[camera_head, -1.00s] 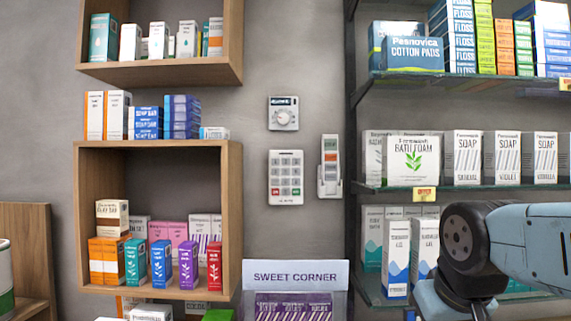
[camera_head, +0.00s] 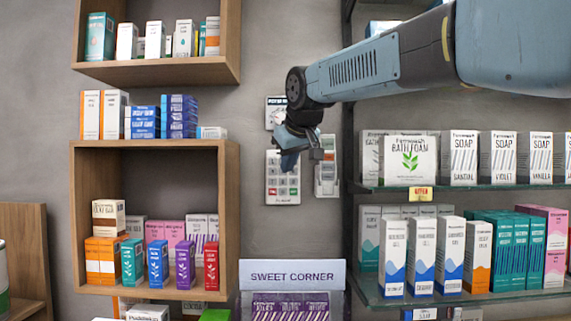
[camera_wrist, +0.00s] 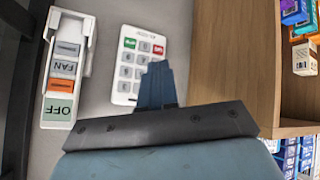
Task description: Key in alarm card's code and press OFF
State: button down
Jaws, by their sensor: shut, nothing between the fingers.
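The white keypad (camera_head: 273,190) is on the grey wall, partly hidden behind my gripper (camera_head: 289,165). In the wrist view the keypad (camera_wrist: 125,85) appears upside down, with a red and a green key at its upper end. My gripper (camera_wrist: 156,70) is shut and empty; its tips overlap the keypad's lower right keys there. I cannot tell whether they touch. A white wall holder (camera_wrist: 85,50) beside the keypad carries upside-down coloured tabs: a pale green one reading OFF (camera_wrist: 60,110), an orange one and a grey one reading FAN (camera_wrist: 64,67). I cannot pick out an alarm card.
A dial unit (camera_head: 272,115) sits above the keypad, partly covered by my arm. A wooden shelf box (camera_head: 228,220) stands left, glass shelves (camera_head: 480,187) with boxes right. A SWEET CORNER display (camera_head: 293,274) is below. Bare wall lies between the keypad and the wooden box.

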jog(key=shift+w+a+r, duration=0.35)
jog(key=shift+a, duration=0.15)
jog(key=shift+w, duration=0.1)
jog(key=w, duration=0.8)
jog(key=shift+w+d, duration=0.2)
jog(key=shift+w, duration=0.1)
jog(key=shift+w, duration=0.2)
dwell(1.8)
jog(key=shift+w, duration=0.25)
